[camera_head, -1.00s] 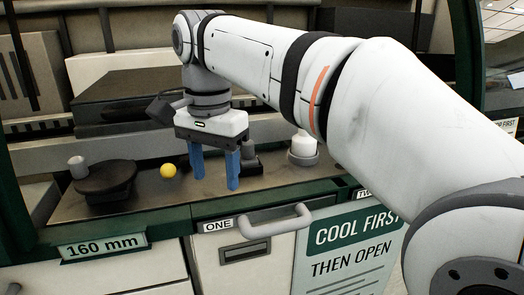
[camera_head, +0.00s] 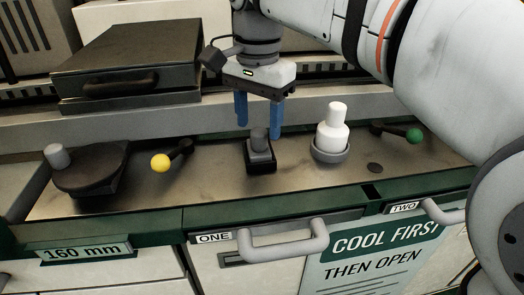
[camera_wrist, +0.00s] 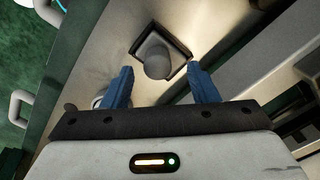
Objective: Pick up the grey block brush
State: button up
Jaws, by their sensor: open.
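The grey block brush (camera_head: 259,141) stands upright in a small black square tray (camera_head: 262,169) on the bench, with its rounded grey handle on top. In the wrist view the brush (camera_wrist: 157,56) shows as a round grey top just beyond my fingertips, inside the tray (camera_wrist: 180,47). My gripper (camera_head: 259,130) is open and empty, pointing down with its two blue fingers on either side of the brush's line. I cannot tell its exact depth relative to the handle. In the wrist view my gripper (camera_wrist: 160,68) has the brush between and ahead of its fingers, with gaps visible.
A white bottle (camera_head: 332,128) in a grey ring stands to the right. A yellow-knobbed lever (camera_head: 161,162) and a dark round plate (camera_head: 92,178) are to the left. A green-knobbed lever (camera_head: 413,134) is at far right. A dark lidded box (camera_head: 130,58) sits behind. Drawer handles (camera_head: 285,245) project in front.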

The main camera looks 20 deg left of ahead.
aim_at(259, 129)
notch_tip(259, 129, down, 3)
jog(key=shift+d+f+b, duration=0.1)
jog(key=shift+b, duration=0.35)
jog(key=shift+s, duration=0.1)
grip_shut()
